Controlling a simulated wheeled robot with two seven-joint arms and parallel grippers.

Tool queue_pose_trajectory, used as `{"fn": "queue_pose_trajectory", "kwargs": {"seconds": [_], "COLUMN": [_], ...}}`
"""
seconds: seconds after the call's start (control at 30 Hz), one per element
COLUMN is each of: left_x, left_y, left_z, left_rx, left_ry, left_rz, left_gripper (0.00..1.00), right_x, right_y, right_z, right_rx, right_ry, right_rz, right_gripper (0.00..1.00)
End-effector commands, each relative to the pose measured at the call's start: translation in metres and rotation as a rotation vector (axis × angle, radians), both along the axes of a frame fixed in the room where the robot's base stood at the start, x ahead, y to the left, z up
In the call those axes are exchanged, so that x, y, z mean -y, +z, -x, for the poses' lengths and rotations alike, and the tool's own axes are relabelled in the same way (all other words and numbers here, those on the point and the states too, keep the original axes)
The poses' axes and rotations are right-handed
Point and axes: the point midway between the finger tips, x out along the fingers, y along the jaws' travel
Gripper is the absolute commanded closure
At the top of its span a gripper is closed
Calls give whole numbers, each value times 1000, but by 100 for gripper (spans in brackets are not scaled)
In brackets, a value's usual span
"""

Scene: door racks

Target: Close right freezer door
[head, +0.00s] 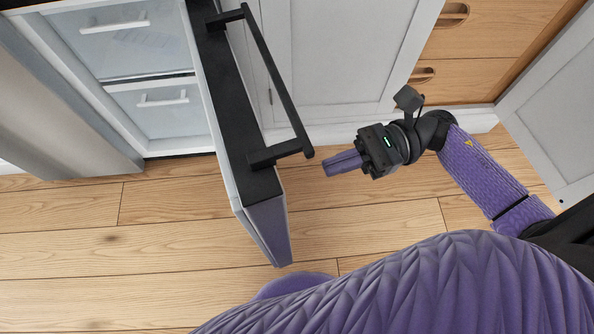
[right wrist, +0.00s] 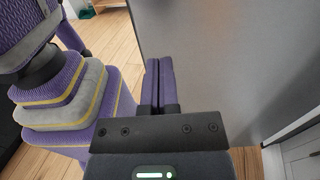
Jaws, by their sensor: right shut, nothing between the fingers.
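The right freezer door (head: 225,110) stands wide open in the head view, jutting out from the freezer (head: 150,75). Its black bar handle (head: 276,85) is on the right side of the door. My right gripper (head: 328,167) is shut and empty, just right of the handle's near end, with a small gap visible in the head view. In the right wrist view, my closed purple fingers (right wrist: 159,75) point along a large grey panel (right wrist: 220,65), which looks like the door's outer face. Contact cannot be told. My left gripper is not in view.
Freezer drawers (head: 155,108) show inside the compartment. A grey panel (head: 60,110) stands at the far left. White cabinet doors (head: 340,50) and wooden drawers (head: 480,50) line the back right. The wooden floor (head: 130,240) left of the door is clear.

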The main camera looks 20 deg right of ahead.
Motion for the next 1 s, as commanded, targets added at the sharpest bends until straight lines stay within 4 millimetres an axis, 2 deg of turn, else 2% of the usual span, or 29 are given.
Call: {"fn": "queue_pose_trajectory", "kwargs": {"seconds": [0.1, 0.33, 1.0], "left_x": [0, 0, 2], "left_y": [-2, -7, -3], "left_z": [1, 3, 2], "left_rx": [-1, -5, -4], "left_ry": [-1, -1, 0], "left_rz": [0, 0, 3], "left_gripper": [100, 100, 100], "right_x": [-26, -58, -71], "right_y": [-1, -2, 1], "right_z": [0, -1, 0], "right_rx": [1, -4, -5], "right_ry": [2, 0, -35], "right_rz": [-3, -3, -3], "right_gripper": [100, 100, 100]}}
